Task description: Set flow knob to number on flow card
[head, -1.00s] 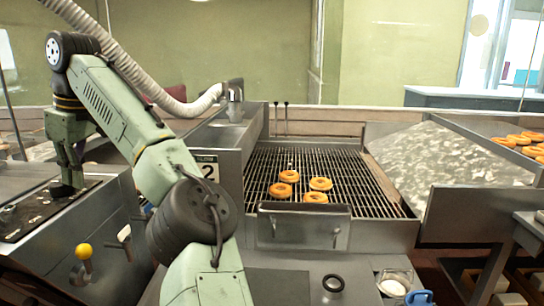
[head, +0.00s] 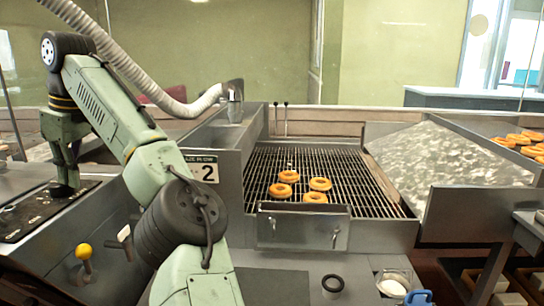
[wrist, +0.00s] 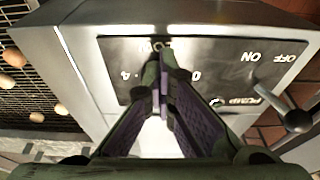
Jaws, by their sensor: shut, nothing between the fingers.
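The flow card (head: 203,170) stands upright on the metal housing in the head view, partly behind my arm; it shows a large 2. My gripper (head: 64,188) is at the black control panel (head: 28,213) at the left, pointing down. In the wrist view, my gripper (wrist: 163,62) is shut with nothing between its fingers, over the black panel (wrist: 215,62). The panel carries a 4 left of the fingers, a 0 right of them and PUMP, ON and OFF markings, all upside down. The flow knob is not clearly visible; the fingers cover that part of the panel.
A pump lever (wrist: 288,110) stands right of the fingers in the wrist view. A yellow-knobbed lever (head: 84,252) and a pale-handled lever (head: 124,235) are on the front below the panel. Several doughnuts (head: 314,197) lie on the wire grate (head: 345,170). A pale hose (head: 135,75) hangs behind my arm.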

